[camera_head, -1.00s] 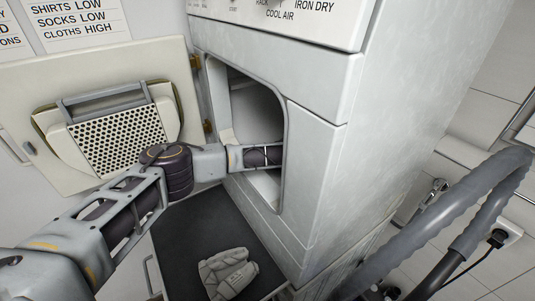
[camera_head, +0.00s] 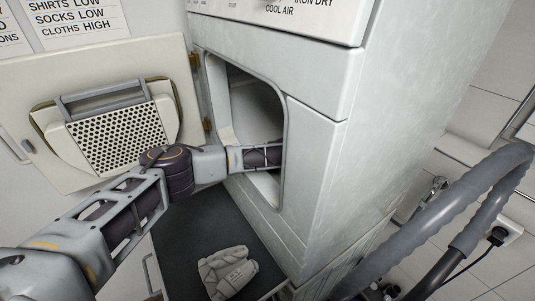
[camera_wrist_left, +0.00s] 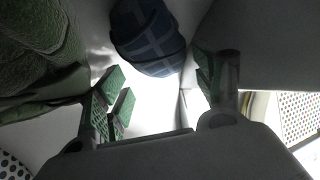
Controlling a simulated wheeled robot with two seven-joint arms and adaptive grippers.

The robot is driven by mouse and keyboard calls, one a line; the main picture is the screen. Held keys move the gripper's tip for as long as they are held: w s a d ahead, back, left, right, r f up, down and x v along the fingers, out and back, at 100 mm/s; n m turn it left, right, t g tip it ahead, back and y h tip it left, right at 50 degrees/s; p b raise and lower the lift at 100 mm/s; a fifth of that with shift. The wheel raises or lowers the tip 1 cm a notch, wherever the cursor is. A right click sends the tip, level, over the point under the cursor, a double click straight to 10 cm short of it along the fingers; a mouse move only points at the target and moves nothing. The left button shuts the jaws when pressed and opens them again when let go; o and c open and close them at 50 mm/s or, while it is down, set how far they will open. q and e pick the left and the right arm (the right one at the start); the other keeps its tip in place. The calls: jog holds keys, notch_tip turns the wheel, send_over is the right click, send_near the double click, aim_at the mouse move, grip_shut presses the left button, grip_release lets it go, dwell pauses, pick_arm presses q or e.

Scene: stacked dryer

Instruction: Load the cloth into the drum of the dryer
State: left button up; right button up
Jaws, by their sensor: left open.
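The white dryer (camera_head: 320,165) has its square opening showing, with the pale drum (camera_head: 258,105) inside. My left arm reaches in through the opening, and its gripper is hidden there in the head view. In the left wrist view my left gripper (camera_wrist_left: 163,82) has its fingers spread with nothing between them. A blue plaid cloth (camera_wrist_left: 147,35) lies beyond the fingertips. A bulky green cloth (camera_wrist_left: 38,45) fills the upper left of that view. A folded grey-white cloth piece (camera_head: 228,272) lies on the dark surface below the opening. My right gripper is not seen.
The dryer door (camera_head: 165,65) is swung open to the left, with a perforated panel (camera_head: 118,133) on it. The dark surface (camera_head: 185,235) below is mostly clear. A thick grey bent tube (camera_head: 475,210) stands at the right; I cannot tell whether it is mine.

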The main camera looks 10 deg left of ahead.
pick_arm(q)
jog(key=shift+r, duration=0.1)
jog(key=shift+r+p, duration=0.45)
jog(key=shift+r, duration=0.25)
jog(key=shift+v, duration=3.65)
jog(key=shift+d+f, duration=0.1)
jog(key=shift+f, duration=0.05)
